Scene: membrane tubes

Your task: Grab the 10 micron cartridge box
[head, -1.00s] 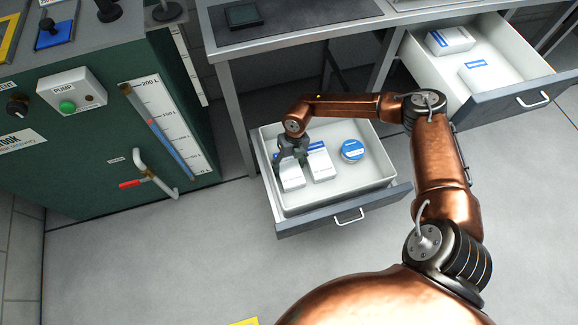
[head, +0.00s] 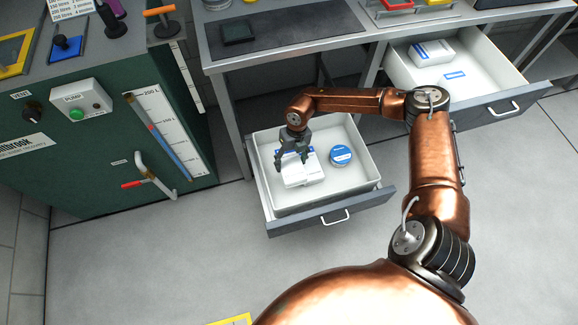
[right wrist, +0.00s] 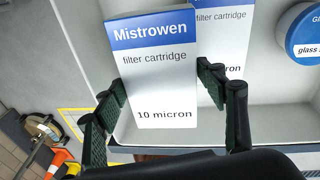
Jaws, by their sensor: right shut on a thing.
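The 10 micron cartridge box (right wrist: 152,75) is white with a blue "Mistrowen" band; its "10 micron" print is readable in the right wrist view. My right gripper (head: 292,164) is shut on it, one finger at each side. In the head view the held box (head: 298,181) is over the open lower drawer (head: 330,211), partly covered by the gripper. A second white cartridge box (right wrist: 223,45) is behind it to the right, its micron number hidden. My left gripper is not in view.
A round blue-lidded tub (head: 341,154) sits in the same drawer, right of the boxes. A green pump cabinet (head: 90,150) stands at left.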

